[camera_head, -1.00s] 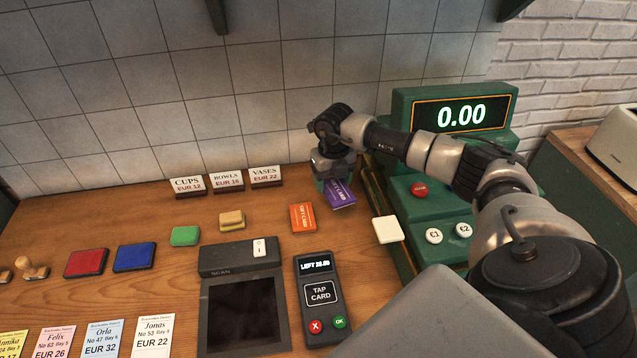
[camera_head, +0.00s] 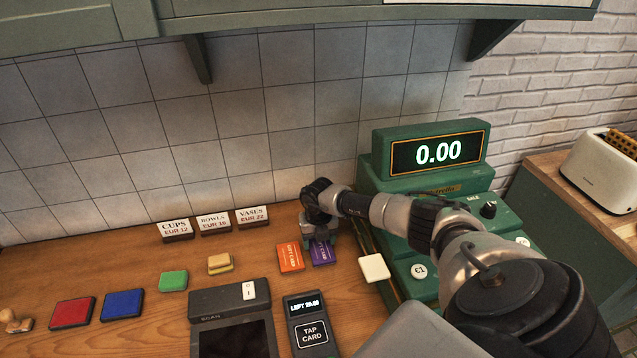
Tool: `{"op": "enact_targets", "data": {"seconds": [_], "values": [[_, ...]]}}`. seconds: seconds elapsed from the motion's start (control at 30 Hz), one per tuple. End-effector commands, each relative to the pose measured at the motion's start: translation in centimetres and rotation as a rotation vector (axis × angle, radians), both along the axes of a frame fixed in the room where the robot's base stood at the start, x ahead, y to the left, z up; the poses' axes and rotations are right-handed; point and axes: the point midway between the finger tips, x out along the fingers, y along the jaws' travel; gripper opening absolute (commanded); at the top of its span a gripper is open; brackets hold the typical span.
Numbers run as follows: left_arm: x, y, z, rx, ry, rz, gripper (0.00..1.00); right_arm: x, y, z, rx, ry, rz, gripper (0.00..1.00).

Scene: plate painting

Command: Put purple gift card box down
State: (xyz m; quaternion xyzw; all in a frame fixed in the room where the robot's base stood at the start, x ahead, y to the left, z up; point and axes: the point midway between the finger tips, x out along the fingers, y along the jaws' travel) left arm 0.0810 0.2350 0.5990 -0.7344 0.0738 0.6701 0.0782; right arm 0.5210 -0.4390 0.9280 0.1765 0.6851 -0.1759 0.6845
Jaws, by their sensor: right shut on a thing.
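The purple gift card box (camera_head: 322,254) stands beside the orange gift card box (camera_head: 290,257), at its right, on or just above the wooden counter. My right gripper (camera_head: 319,238) is shut on the far end of the purple box from above. Whether the box's underside touches the counter I cannot tell. The gripper's fingertips are partly hidden by its own body. My left gripper does not show.
The green cash register (camera_head: 425,187) with a 0.00 display stands close at the right, a white block (camera_head: 374,267) before it. A card reader (camera_head: 308,316) and scanner (camera_head: 230,300) are in front. Price signs (camera_head: 213,223) stand behind left.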

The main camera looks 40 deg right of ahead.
Motion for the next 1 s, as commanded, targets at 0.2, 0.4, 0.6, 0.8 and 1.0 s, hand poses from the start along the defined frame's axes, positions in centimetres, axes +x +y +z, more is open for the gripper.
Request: {"op": "enact_targets", "data": {"seconds": [0.2,0.4,0.6,0.8,1.0], "values": [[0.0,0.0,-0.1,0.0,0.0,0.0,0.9,0.0,0.0,0.0,0.0,0.0,0.001,0.42],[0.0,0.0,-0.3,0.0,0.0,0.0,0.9,0.0,0.0,-0.3,0.0,0.0,0.0,0.76],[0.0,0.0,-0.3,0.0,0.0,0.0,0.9,0.0,0.0,-0.3,-0.001,0.0,0.0,0.9],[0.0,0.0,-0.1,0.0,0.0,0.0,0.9,0.0,0.0,-0.1,-0.001,0.0,0.0,0.9],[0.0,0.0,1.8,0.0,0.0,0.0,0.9,0.0,-0.1,2.2,-0.001,0.0,0.001,0.9]]}}
